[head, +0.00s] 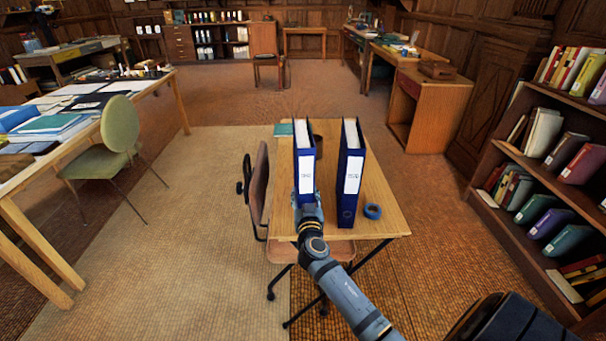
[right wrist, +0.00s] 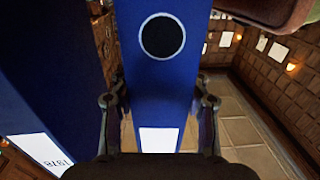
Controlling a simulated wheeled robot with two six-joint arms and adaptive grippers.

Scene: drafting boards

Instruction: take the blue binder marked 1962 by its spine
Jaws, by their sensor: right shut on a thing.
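Two blue binders stand upright on a small wooden desk (head: 385,216), spines facing me. The left binder (head: 305,153) has a white spine label, too small to read surely in the head view. My right gripper (head: 307,199) is at the lower part of its spine. In the right wrist view, the fingers of my right gripper (right wrist: 158,108) are shut on both sides of this binder's spine (right wrist: 160,85), with a dark round hole and a blank-looking part of its label showing. The right binder (head: 347,208) stands apart, its label reading 1978 in the right wrist view (right wrist: 40,90). My left gripper is out of view.
A blue tape roll (head: 372,211) lies right of the right binder. A teal book (head: 284,130) and a dark cup (head: 317,140) are behind the binders. A chair (head: 257,185) stands at the desk's left. A bookshelf (head: 500,205) stands at the right.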

